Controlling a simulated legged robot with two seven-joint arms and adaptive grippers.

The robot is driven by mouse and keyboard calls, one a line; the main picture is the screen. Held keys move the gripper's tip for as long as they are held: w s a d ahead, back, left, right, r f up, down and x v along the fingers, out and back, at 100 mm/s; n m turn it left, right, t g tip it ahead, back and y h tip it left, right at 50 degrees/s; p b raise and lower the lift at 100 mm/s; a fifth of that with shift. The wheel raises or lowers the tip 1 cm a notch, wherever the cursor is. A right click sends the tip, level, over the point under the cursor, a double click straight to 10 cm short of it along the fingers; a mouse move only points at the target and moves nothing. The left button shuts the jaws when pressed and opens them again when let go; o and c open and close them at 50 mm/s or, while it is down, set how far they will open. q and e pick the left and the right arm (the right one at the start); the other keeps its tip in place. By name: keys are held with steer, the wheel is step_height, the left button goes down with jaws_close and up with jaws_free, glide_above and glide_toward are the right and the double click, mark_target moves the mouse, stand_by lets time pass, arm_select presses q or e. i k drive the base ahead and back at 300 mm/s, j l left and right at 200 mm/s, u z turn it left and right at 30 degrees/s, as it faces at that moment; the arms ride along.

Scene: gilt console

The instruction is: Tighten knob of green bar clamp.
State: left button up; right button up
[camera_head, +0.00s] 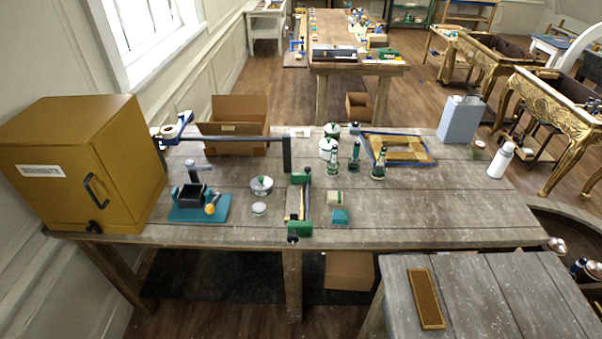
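The green bar clamp (300,230) lies near the middle of the workbench, close to its front edge. Its bar runs from front to back, with one green block at the near end and another at the far end. A dark round knob (293,239) sits at the near end, by the front edge of the bench. A light wooden strip seems to lie alongside the bar between the blocks; whether the jaws touch it is too small to tell. Neither of my grippers shows in the head view.
The weathered workbench (420,215) has clear room at its front right. A yellow cabinet (85,165) fills the left end.

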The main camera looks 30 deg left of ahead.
mark_target(292, 237)
steer(key=j+u, duration=0.1)
steer(key=u, duration=0.25)
steer(key=j+u, duration=0.1)
steer(key=u, duration=0.6)
steer(key=i+j, duration=0.05)
